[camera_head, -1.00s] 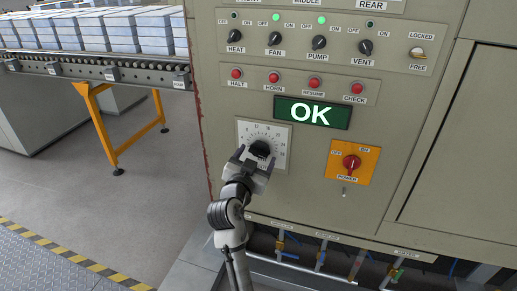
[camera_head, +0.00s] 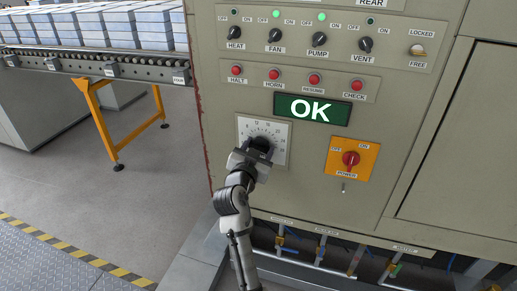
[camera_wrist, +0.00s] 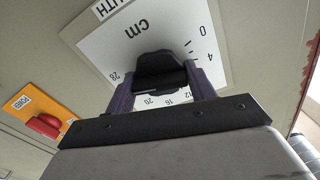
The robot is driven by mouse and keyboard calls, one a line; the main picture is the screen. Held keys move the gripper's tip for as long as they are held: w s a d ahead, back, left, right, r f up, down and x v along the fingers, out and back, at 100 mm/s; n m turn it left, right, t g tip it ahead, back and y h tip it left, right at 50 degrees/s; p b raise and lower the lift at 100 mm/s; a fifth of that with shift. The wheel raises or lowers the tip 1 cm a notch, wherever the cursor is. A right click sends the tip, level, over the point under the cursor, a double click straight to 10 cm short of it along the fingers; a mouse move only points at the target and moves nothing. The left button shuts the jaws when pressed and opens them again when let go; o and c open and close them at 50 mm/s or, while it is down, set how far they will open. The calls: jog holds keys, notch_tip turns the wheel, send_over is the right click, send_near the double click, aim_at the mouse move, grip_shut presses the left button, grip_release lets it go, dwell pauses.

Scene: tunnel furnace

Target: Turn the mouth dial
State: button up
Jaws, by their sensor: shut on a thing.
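The mouth dial is a black knob (camera_wrist: 158,72) on a white square scale plate (camera_head: 279,131) marked in cm, on the furnace's beige panel. In the wrist view the plate (camera_wrist: 108,55) shows numbers such as 0, 4, 12, 16, 20 and 28. My gripper (camera_head: 258,150) is at the knob in the head view and covers its lower part. In the wrist view my gripper (camera_wrist: 160,84) has one finger on each side of the knob and is shut on it. The knob's pointer is hidden.
Right of the dial is the red power switch (camera_head: 351,159) on an orange plate. Above are a green OK display (camera_head: 312,109), red buttons (camera_head: 274,74) and black switches (camera_head: 320,39). A roller conveyor (camera_head: 110,69) stands at left. Pipes (camera_head: 355,262) run below the panel.

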jog(key=shift+n, duration=0.4)
jog(key=n+p, duration=0.1)
jog(key=n, duration=0.4)
jog(key=n+p, duration=0.2)
jog(key=n, duration=0.4)
dwell(0.4)
jog(key=o, duration=0.9)
jog(key=shift+o, duration=0.2)
jog(key=b+v, duration=0.3)
jog(key=v, duration=1.1)
